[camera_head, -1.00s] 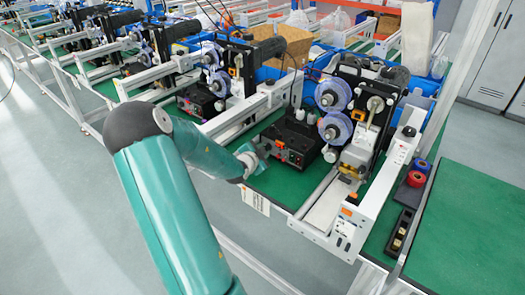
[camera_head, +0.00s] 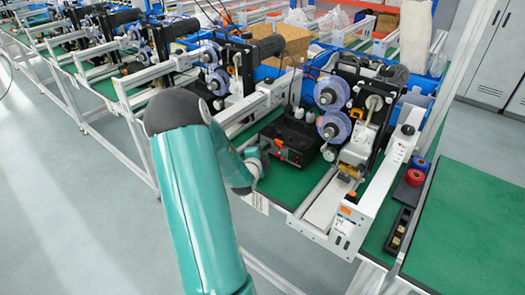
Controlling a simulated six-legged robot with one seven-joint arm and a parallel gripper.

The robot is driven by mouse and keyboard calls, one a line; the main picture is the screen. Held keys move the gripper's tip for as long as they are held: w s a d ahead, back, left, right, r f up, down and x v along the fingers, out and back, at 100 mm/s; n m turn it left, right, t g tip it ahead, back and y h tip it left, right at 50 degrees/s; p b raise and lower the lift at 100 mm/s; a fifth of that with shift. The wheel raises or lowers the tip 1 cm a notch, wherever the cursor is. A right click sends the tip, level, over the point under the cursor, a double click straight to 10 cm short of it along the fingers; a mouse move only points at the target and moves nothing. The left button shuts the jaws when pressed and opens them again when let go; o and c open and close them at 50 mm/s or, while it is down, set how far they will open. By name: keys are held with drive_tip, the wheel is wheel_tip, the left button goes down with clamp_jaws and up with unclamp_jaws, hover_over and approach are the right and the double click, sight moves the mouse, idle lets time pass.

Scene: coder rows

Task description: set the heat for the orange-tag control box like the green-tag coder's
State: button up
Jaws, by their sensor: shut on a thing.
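The black control box (camera_head: 291,146) sits on the green bench beside the nearest coder (camera_head: 352,130). That coder's white rail carries an orange tag (camera_head: 346,209). A small red spot shows on the box's front panel. My gripper (camera_head: 264,153) is at the left end of that front panel, seemingly touching it and shut on a knob there. The knob and fingertips are mostly hidden by my wrist. A second coder (camera_head: 240,72) with its own black box (camera_head: 205,98), partly covered by my arm, stands farther back left. I cannot make out a green tag or any dial setting.
More coders (camera_head: 92,50) line the conveyor to the back left. Ink rolls (camera_head: 415,177) and a black tray (camera_head: 399,229) lie right of the nearest coder. A bare green tabletop (camera_head: 470,222) is at right. Grey floor (camera_head: 90,200) is open at left.

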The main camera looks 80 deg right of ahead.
drive_tip(key=o, duration=1)
drive_tip(key=a, duration=0.4)
drive_tip(key=a+r, duration=0.1)
drive_tip(key=a, duration=0.4)
drive_tip(key=a+r, duration=0.1)
drive_tip(key=a, duration=0.3)
drive_tip(key=shift+w+a+r, duration=0.15)
drive_tip(key=shift+w+a, duration=0.1)
drive_tip(key=shift+w, duration=0.1)
